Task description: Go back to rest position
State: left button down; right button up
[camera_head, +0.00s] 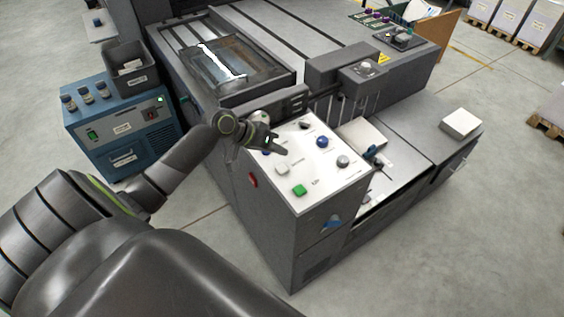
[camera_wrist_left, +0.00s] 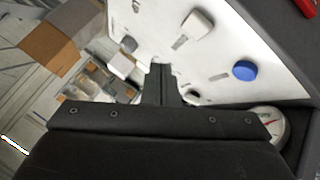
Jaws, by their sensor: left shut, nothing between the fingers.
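My left gripper (camera_head: 276,146) is shut and empty, held over the far left part of the white control panel (camera_head: 328,168). In the left wrist view its closed fingers (camera_wrist_left: 160,80) point at the panel (camera_wrist_left: 215,70). I cannot tell whether they touch its surface. The panel carries a green button (camera_head: 299,190), a blue knob (camera_head: 322,141), a white button (camera_head: 282,168) and a dark knob (camera_head: 343,161). A blue button (camera_wrist_left: 244,70) and a gauge (camera_wrist_left: 268,123) show in the wrist view. My right gripper is out of view.
The grey machine (camera_head: 300,230) fills the middle. A blue unit (camera_head: 123,125) with a dark bin (camera_head: 131,70) on top stands at the left. A dark tray (camera_head: 222,62) lies behind my left gripper. Pallets with boxes (camera_head: 512,18) stand at the far right, with open floor before them.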

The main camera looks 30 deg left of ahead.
pick_arm(q)
jog(key=shift+r, duration=0.2)
dwell(0.4)
jog(key=s+d+f+m+g+y, duration=0.1)
jog(key=s+d+f+y, duration=0.1)
jog(key=s+f, duration=0.35)
jog(key=s+d+f+m+g+y, duration=0.1)
jog(key=s+d+f, duration=0.15)
jog(key=s, duration=0.65)
jog(key=s+a+r+n+g+y, duration=0.1)
jog(key=s+r+y, duration=0.1)
jog(key=s, duration=0.5)
jog(key=s+r+n+y, duration=0.1)
jog(key=s+r+y, duration=0.15)
jog(key=s, duration=0.45)
notch_tip(320, 180, down, 29)
jog(key=a+g+b, duration=0.2)
jog(key=b, duration=0.2)
jog(key=s+d+f+b, duration=0.1)
jog(key=s+f+b, duration=0.1)
jog(key=s+f, duration=1.3)
notch_tip(320, 180, down, 4)
jog(key=shift+s+d+r+g, duration=0.2)
jog(key=shift+s+d+g, duration=0.05)
jog(key=shift+s+g, duration=0.15)
jog(key=c, duration=2.2)
grip_release()
jog(key=shift+h, duration=0.25)
